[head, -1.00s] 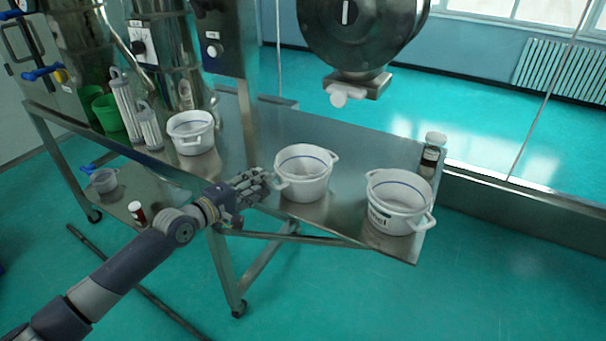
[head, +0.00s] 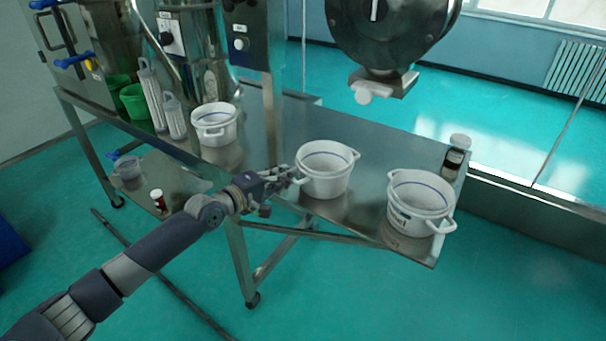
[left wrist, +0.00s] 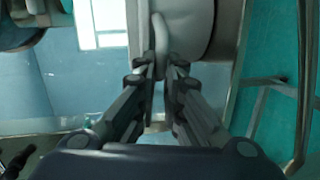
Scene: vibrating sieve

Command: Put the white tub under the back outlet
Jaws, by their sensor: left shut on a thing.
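Three white tubs with a blue line inside stand on the steel table. The middle tub (head: 325,181) has my left gripper (head: 291,178) at its left handle. In the left wrist view, the gripper (left wrist: 160,75) is shut on that handle (left wrist: 160,38), with the tub wall (left wrist: 192,25) beside it. The tub appears to rest upright on the table. A second tub (head: 214,130) is at the left near the machine; a third, lettered tub (head: 412,219) is at the right. A spout (head: 392,84) hangs under the round machine; I cannot tell which outlet is the back one. My right gripper is out of view.
The steel table (head: 365,151) has bare room behind the middle tub. A post (head: 271,115) rises between the left and middle tubs. Green buckets (head: 134,103) and white cylinders (head: 174,118) stand at the left. A dark jar (head: 456,157) stands at the right edge.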

